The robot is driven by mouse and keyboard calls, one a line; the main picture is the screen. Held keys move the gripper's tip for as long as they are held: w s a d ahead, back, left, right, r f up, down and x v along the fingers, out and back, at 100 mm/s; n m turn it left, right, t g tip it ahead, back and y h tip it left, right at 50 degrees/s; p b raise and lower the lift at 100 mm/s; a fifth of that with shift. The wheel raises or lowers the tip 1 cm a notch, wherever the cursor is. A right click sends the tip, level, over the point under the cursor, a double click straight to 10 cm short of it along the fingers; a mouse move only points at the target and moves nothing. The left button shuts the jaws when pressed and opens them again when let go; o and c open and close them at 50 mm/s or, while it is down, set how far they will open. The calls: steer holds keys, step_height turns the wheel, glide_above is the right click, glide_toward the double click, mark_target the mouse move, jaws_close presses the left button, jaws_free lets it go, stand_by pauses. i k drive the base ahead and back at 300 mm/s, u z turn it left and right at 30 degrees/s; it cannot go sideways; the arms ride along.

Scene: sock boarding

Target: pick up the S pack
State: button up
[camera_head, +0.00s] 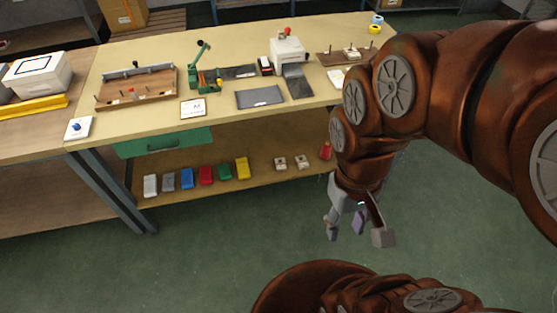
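My gripper (358,232) hangs in front of the workbench, right of its lower shelf, pointing down over the green floor. Its fingers are spread apart. A small purple piece shows between them; I cannot tell whether it is part of the gripper or a separate thing. No label reading S is legible, so I cannot tell which thing is the S pack. Small square pale items, a left one (280,163) and a right one (302,162), lie on the lower shelf, left of my gripper. Dark flat pieces, such as a front one (260,97), lie on the bench top.
The workbench (135,58) carries a wooden tray (137,88), a green press (200,70) and a white machine (288,51). Several coloured boxes, including a yellow one (242,168), line the lower shelf (262,170). A red cone-like item (325,151) stands near its right end. The front floor is clear.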

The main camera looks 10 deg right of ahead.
mark_target(282, 166)
steer(key=z, duration=0.3)
steer(key=k, duration=0.35)
steer(key=u, duration=1.3)
steer(key=i, duration=1.05)
steer(key=z, duration=0.35)
